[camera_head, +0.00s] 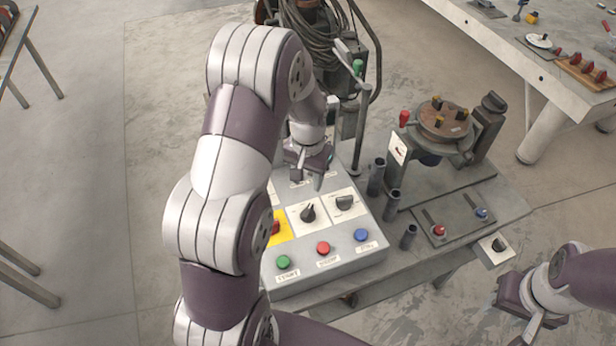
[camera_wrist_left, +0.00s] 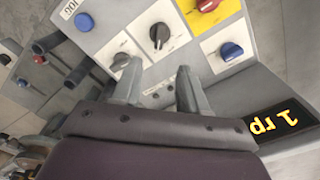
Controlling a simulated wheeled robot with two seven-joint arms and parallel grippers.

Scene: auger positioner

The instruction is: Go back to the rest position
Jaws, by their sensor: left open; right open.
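My left gripper (camera_head: 308,170) hangs over the back of the grey control panel (camera_head: 330,268), its fingers pointing down. In the left wrist view its two fingers (camera_wrist_left: 159,72) are apart with nothing between them, above the panel near a black knob (camera_wrist_left: 159,35). That knob seems clear of the fingertips. My left arm covers the panel's left side in the head view. My right gripper (camera_head: 512,302) is at the lower right, off the table's front edge, with nothing visible in it; its fingertips are hard to make out.
The panel has green (camera_head: 283,262), red (camera_head: 323,248) and blue (camera_head: 361,235) buttons. Dark upright tubes (camera_head: 392,204) and a fixture with a round brown disc (camera_head: 444,120) stand right of it. A lit display (camera_wrist_left: 278,122) shows in the wrist view. Cables hang behind.

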